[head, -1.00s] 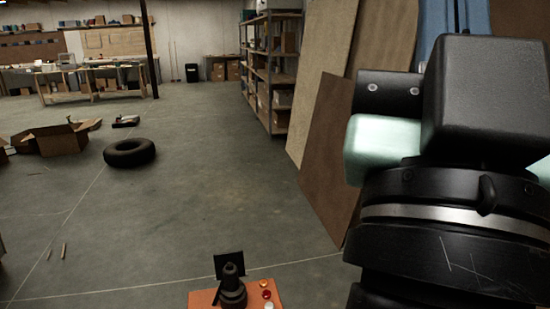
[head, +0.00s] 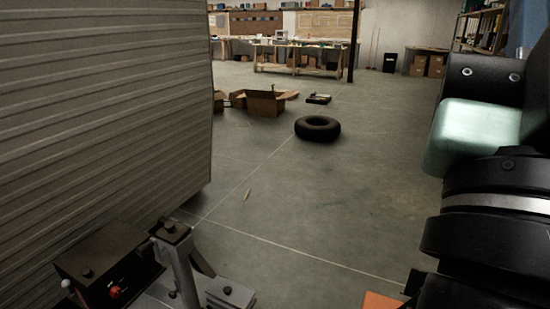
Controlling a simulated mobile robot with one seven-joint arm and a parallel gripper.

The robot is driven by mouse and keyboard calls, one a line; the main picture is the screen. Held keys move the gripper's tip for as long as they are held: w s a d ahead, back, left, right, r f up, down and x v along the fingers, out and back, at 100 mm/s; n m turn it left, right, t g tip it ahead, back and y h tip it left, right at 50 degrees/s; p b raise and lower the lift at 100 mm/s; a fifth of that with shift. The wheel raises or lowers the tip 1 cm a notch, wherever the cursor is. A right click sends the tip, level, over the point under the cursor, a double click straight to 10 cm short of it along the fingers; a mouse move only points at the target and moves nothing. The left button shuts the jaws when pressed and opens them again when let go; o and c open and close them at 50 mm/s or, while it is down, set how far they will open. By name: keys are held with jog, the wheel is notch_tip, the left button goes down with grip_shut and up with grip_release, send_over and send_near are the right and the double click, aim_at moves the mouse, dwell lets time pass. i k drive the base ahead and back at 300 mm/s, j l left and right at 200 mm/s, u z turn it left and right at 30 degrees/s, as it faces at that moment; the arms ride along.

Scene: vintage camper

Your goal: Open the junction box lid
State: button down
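At the lower left, in front of the camper wall, a black box (head: 105,262) with a dark knob on top and a red knob on its front sits on a metal hitch frame. A small grey box (head: 230,291) with a dark knob on top is at the bottom edge, right of the hitch post. I cannot tell which of these is the junction box. No lid stands visibly raised on either. My arm fills the right edge, apart from both boxes. My gripper is not in view.
The ribbed camper wall (head: 100,120) fills the left side. A metal hitch post (head: 180,260) stands between the boxes. An orange surface (head: 381,301) shows at the bottom right. A tyre (head: 318,128) and an open carton (head: 262,103) lie farther back.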

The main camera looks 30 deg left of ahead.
aim_at(234, 294)
jog(key=j+u, duration=0.6)
jog(key=u, duration=0.2)
jog(key=j+u, duration=0.35)
jog(key=i+j, duration=0.15)
jog(key=j, duration=0.15)
jog(key=i+j, duration=0.15)
jog(key=j, duration=0.2)
jog(key=i+j, duration=0.1)
jog(key=j, duration=0.2)
